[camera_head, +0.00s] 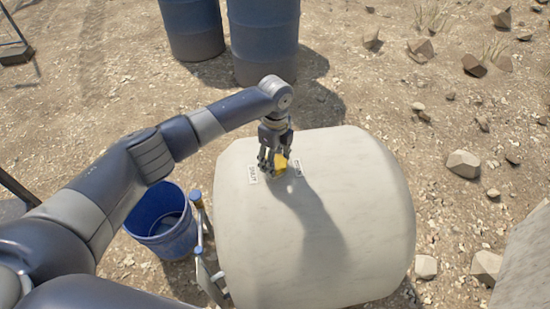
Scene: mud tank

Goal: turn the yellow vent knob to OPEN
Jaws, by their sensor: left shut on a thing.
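The yellow vent knob (281,167) sits on top of the pale tank (325,240), near its far left part. My left gripper (272,169) comes down from above and is shut on the knob. Its fingers cover part of the knob, so I cannot tell which way the knob points. A small white label (252,175) lies left of the knob and another white label (298,168) lies right of it. The lettering is too small to read surely. My right gripper is not in view.
Two blue barrels (264,40) stand behind the tank. A blue bucket (162,225) stands on the ground left of the tank. A pipe-like metal fitting (205,255) runs along the tank's left side. Rocks (463,164) lie on the sandy ground at right.

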